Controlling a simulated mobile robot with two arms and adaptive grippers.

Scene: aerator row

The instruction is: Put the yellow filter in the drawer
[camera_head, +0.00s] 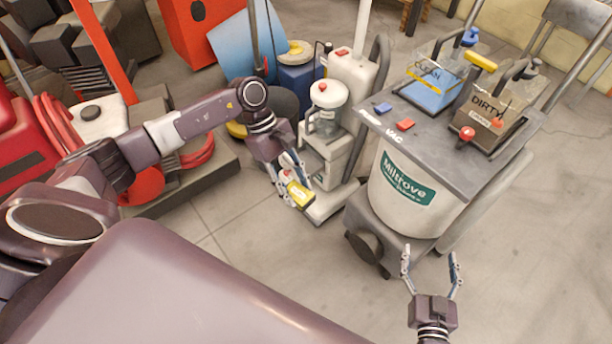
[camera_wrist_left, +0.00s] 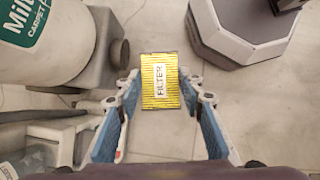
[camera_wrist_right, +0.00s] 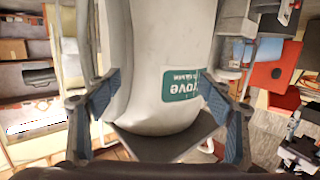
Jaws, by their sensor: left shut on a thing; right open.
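The yellow filter (camera_wrist_left: 160,82), a flat ribbed block with a white FILTER label, is between the fingertips of my left gripper (camera_wrist_left: 160,88), which is shut on it. In the head view the filter (camera_head: 300,194) is held above the floor, just left of the white upright machine's base. My right gripper (camera_head: 431,268) is open and empty, in front of the carpet machine's lower body; in the right wrist view the white machine body fills the space between its fingers (camera_wrist_right: 160,95). I cannot make out a drawer for certain in any view.
The carpet machine (camera_head: 405,190) with clean and dirty tanks stands at the right. A white upright machine (camera_head: 325,120) with a grey base stands beside it. Red machines and red hoses (camera_head: 200,145) crowd the left. Bare floor (camera_head: 540,250) lies at the right.

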